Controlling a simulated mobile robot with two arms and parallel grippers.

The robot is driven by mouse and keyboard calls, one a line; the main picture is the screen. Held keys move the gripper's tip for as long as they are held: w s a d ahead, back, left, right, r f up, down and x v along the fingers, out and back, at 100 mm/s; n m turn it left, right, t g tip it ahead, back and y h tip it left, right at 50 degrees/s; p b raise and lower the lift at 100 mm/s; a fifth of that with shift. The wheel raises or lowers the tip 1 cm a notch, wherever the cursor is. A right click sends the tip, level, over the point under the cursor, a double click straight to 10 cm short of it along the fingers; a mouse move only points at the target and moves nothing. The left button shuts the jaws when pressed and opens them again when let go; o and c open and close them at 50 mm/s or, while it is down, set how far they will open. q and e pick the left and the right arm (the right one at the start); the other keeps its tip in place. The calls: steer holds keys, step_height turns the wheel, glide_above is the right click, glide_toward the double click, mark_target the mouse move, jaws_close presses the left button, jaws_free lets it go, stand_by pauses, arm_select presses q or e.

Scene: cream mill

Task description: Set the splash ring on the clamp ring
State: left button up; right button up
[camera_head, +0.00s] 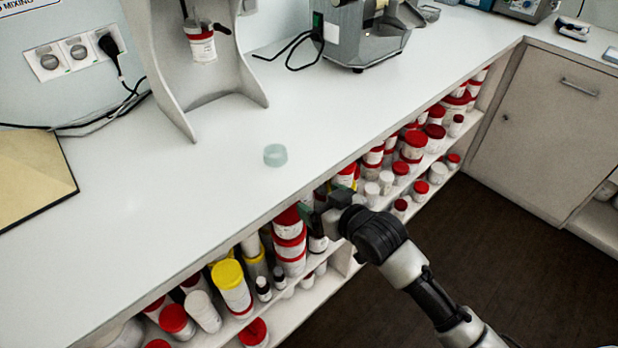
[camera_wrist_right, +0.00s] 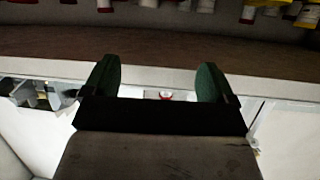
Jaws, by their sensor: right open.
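The splash ring appears to be the pale, translucent greenish ring (camera_head: 275,155) lying flat on the white counter in the head view. A grey stand (camera_head: 170,65) at the back holds a white jar with a red band (camera_head: 201,44). I cannot make out a clamp ring for certain; it may be part of this jar's mount. My right gripper (camera_head: 312,213) is at the counter's front edge, in front of the shelves and apart from the ring. In the wrist view its green fingers (camera_wrist_right: 157,80) are spread with nothing held between them. My left gripper is not in view.
The counter (camera_head: 225,190) is clear around the ring. A grey machine (camera_head: 362,40) with a black cable stands at the back. A brown board (camera_head: 30,180) lies at the left.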

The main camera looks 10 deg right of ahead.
mark_target(278, 145)
steer(key=r, duration=0.2)
steer(key=a+r+n+y, duration=0.1)
steer(key=r, duration=0.1)
steer(key=r+y, duration=0.1)
steer(key=r, duration=0.2)
steer(key=shift+w+a+t, duration=0.35)
steer(key=shift+w+t, duration=0.05)
steer(key=shift+n+y, duration=0.3)
steer(key=x, duration=0.4)
steer(key=shift+a+r, duration=0.1)
steer(key=shift+r, duration=0.3)
steer(key=x, duration=0.6)
steer(key=shift+w+a+f, duration=0.1)
steer(key=shift+w, duration=0.15)
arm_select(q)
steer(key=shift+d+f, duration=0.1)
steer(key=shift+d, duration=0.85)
arm_select(e)
steer(key=shift+w+a, duration=0.2)
steer(key=shift+w, duration=0.15)
steer(key=c, duration=1)
steer(key=shift+r+p, duration=1.25)
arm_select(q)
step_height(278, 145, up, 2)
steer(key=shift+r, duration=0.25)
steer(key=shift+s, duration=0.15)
arm_select(e)
steer(key=shift+s+d+f, duration=0.1)
steer(key=shift+s, duration=0.05)
